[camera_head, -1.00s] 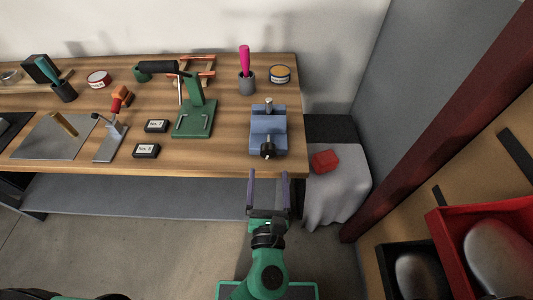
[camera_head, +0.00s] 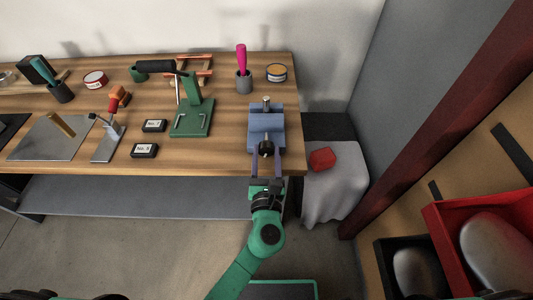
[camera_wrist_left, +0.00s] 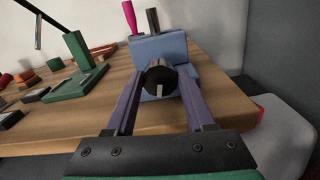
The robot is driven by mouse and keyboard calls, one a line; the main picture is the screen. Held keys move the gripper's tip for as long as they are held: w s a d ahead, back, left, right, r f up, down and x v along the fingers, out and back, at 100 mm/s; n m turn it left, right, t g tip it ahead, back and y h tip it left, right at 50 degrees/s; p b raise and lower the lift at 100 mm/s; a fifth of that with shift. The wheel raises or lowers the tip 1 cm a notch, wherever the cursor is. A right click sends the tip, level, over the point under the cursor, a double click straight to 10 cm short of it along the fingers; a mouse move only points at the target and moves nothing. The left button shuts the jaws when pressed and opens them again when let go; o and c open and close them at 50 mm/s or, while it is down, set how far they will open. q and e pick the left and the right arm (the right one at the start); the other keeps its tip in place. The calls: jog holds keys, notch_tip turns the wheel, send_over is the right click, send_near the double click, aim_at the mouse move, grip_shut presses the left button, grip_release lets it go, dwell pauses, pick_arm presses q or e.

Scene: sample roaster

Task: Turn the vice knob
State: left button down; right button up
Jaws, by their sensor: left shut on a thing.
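The blue vice (camera_head: 267,122) stands at the right front end of the workbench. Its black round knob (camera_head: 265,149) faces the front edge. My left gripper (camera_head: 266,155) reaches in from the front with a finger on each side of the knob, shut on it. In the left wrist view the knob (camera_wrist_left: 161,78) shows its dark round face with a pale upright mark, between the two purple-grey fingers, with the vice body (camera_wrist_left: 160,50) behind. My right gripper is not in view.
On the workbench (camera_head: 222,120), a green press (camera_head: 192,118) stands left of the vice, and a pot with a pink-handled tool (camera_head: 242,72) and a tin (camera_head: 276,73) are behind. A cloth-covered stand with a red block (camera_head: 321,158) is at the right.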

pick_arm(q)
jog(key=n+b, duration=0.2)
jog(key=n, duration=0.2)
jog(key=shift+f, duration=0.15)
jog(key=shift+n+b, duration=0.55)
jog(key=shift+n, duration=0.95)
jog(key=shift+c, duration=1.3)
grip_release()
jog(key=shift+a, duration=0.1)
